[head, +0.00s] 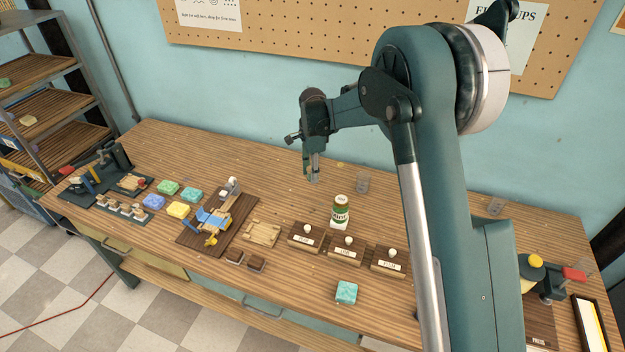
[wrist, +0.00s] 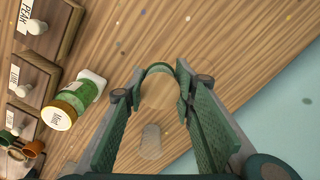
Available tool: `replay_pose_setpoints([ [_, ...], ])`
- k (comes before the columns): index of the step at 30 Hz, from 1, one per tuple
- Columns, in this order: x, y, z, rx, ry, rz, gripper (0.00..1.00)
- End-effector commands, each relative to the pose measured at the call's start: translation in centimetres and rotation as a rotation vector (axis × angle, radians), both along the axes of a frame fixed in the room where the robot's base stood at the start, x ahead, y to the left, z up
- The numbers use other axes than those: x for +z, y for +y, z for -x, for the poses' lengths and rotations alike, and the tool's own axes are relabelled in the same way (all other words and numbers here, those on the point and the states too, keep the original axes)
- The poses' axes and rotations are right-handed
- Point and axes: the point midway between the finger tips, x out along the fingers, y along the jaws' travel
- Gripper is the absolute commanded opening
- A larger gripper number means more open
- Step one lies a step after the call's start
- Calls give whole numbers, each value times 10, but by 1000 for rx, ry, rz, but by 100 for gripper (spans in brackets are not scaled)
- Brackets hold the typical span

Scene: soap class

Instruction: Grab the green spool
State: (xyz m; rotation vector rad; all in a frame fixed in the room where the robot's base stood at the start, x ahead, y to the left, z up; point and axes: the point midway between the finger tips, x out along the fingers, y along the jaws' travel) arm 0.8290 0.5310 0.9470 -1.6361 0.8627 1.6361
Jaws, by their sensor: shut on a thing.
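My gripper (head: 313,178) is raised above the back of the bench, its fingers pointing down. In the wrist view its two green fingers (wrist: 160,90) are closed on a round thing (wrist: 160,92) with a tan face and a green edge at its far side. I cannot tell for sure that it is the green spool. In the head view the fingers largely hide it. No other green spool can be made out. A green Mint bottle (head: 340,212) stands below and to the right of my gripper; it also shows in the wrist view (wrist: 76,104), left of the fingers.
Clear cups stand behind the bottle (head: 362,182) and farther right (head: 495,205). Wooden label blocks (head: 346,250) with white knobs are in front. A teal soap (head: 346,292) lies near the front edge. Colored soaps (head: 177,210) and a wooden fixture (head: 215,222) are at left.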

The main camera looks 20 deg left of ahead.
Motion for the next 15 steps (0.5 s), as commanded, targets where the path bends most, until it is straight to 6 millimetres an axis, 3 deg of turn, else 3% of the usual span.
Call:
replay_pose_setpoints([
  [15,9,0,0,0,0,0,15],
])
